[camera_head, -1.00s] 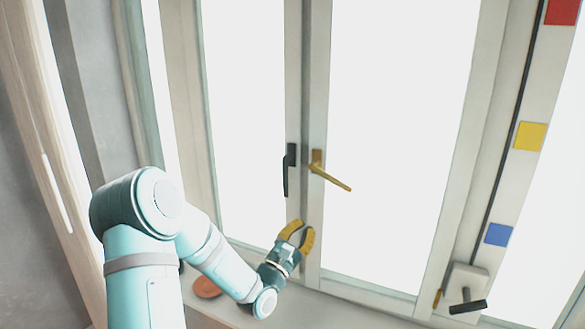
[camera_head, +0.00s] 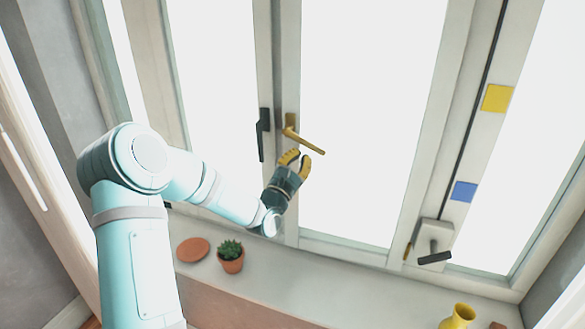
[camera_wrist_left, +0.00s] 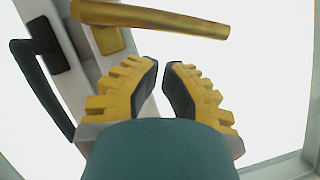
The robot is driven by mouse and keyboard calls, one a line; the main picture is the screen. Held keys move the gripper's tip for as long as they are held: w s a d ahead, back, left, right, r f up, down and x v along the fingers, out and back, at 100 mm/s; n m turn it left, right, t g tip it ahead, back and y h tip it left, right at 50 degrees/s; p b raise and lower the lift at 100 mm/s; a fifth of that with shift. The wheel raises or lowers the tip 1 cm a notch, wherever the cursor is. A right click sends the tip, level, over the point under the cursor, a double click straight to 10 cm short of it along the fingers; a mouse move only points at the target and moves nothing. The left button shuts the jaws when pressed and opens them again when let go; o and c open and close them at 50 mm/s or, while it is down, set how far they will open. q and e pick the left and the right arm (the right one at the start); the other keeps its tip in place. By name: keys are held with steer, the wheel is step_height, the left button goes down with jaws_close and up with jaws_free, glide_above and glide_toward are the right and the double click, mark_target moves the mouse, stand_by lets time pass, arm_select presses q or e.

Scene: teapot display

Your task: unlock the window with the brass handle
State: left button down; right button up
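The brass handle (camera_head: 307,142) sits on the pale window frame post, its lever slanting down to the right from its plate. In the left wrist view the brass handle (camera_wrist_left: 150,18) crosses the top of the picture, beyond the fingertips. My left gripper (camera_head: 298,160) is just below the lever in the head view, its yellow-backed fingers pointing up. In the left wrist view my left gripper (camera_wrist_left: 163,66) has a gap between its dark pads, with nothing between them and the lever apart from the tips. My right gripper is not in view.
A black handle (camera_head: 262,132) hangs on the frame just left of the brass one. Below, the sill (camera_head: 330,284) bears a potted succulent (camera_head: 230,257), a terracotta saucer (camera_head: 193,249) and a yellow vase (camera_head: 458,317). A black-handled crank (camera_head: 434,257) is at the right.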

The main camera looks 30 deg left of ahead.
mark_target(310, 144)
arm_select(q)
steer(key=shift+d+r, duration=0.35)
steer(key=shift+r, duration=0.3)
steer(key=shift+s, duration=0.1)
steer(key=d+r+b, duration=0.2)
steer(key=b, duration=0.1)
steer(key=shift+w+r, duration=0.15)
steer(key=shift+w, duration=0.15)
steer(key=shift+r, duration=0.25)
